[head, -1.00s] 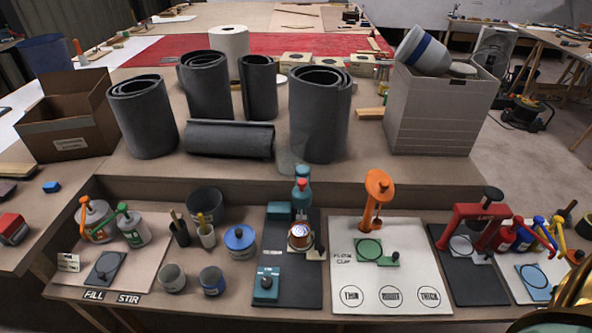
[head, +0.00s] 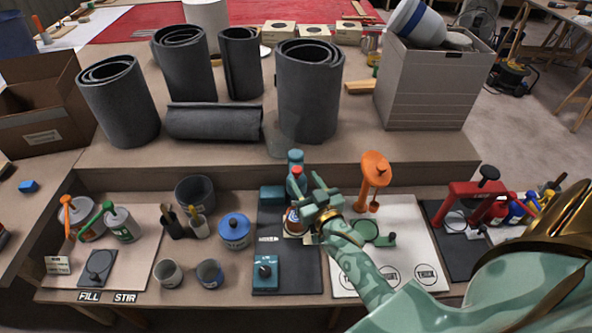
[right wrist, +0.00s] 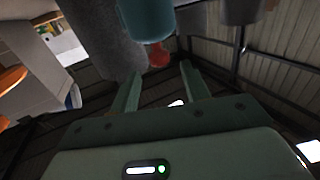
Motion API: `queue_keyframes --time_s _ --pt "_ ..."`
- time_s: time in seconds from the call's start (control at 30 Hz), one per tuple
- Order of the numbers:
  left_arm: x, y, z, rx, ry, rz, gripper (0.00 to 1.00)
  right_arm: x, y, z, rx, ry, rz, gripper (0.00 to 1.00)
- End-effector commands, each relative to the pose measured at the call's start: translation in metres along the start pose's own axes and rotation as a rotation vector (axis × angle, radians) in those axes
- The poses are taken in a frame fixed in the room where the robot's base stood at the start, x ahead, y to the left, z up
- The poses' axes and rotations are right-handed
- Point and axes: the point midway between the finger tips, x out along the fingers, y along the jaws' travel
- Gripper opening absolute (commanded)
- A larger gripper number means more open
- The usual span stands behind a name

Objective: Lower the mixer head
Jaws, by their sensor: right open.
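The teal mixer (head: 295,158) stands at the back of a dark mat (head: 287,276) on the lower bench. Its upper part is high, with a red piece (head: 297,171) below the top. A copper-coloured can (head: 291,222) is under it, partly hidden by my right gripper (head: 306,186). That gripper is open and empty, with its fingers up close to the mixer's right front. In the right wrist view, the teal part (right wrist: 146,20) and red piece (right wrist: 158,55) lie beyond and between the open fingers (right wrist: 161,72). I cannot tell whether they touch. My left gripper is out of view.
A teal box with a black knob (head: 265,272) sits at the mat's front. Left is a blue-lidded pot (head: 235,231); right are an orange stand (head: 375,170) and a red press (head: 470,200).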

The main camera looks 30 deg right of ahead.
Motion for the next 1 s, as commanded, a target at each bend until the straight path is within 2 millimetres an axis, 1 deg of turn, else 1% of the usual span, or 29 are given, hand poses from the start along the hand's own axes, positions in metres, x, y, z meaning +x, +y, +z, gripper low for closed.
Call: queue_keyframes --time_s 0.03,0.1,0.2,0.3,0.43,0.67,0.77,0.8,0.83,0.87,0.93,1.0 --pt "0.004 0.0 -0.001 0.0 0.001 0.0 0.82 0.013 0.0 0.001 0.0 0.002 0.0 0.47" --pt "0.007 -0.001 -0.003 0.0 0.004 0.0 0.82 0.027 0.0 0.002 0.0 0.0 0.0 0.47" --pt "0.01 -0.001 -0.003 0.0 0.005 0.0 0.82 0.043 0.0 0.002 -0.001 0.0 0.0 0.47" --pt "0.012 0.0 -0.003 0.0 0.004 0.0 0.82 0.053 0.0 0.001 -0.001 -0.001 0.0 0.47" --pt "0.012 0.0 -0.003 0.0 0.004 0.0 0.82 0.058 0.0 0.001 -0.001 -0.002 0.0 0.47" --pt "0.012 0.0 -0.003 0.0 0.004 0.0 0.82 0.059 0.0 0.0 0.0 -0.002 0.0 0.47" --pt "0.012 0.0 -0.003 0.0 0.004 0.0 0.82 0.059 0.0 0.0 0.0 -0.002 0.0 0.22" --pt "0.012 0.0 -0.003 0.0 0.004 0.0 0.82 0.059 0.0 0.0 0.0 -0.002 0.0 0.1" --pt "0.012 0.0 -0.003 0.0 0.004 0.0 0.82 0.059 0.0 0.0 0.0 -0.002 0.0 0.02" --pt "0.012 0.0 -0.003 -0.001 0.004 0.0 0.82 0.059 0.0 0.001 0.0 -0.002 0.0 0.0" --pt "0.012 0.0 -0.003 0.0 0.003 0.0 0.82 0.058 0.0 0.001 0.0 -0.002 0.0 0.0" --pt "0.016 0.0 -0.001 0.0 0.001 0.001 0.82 0.058 0.0 0.006 0.0 -0.003 0.0 0.0"
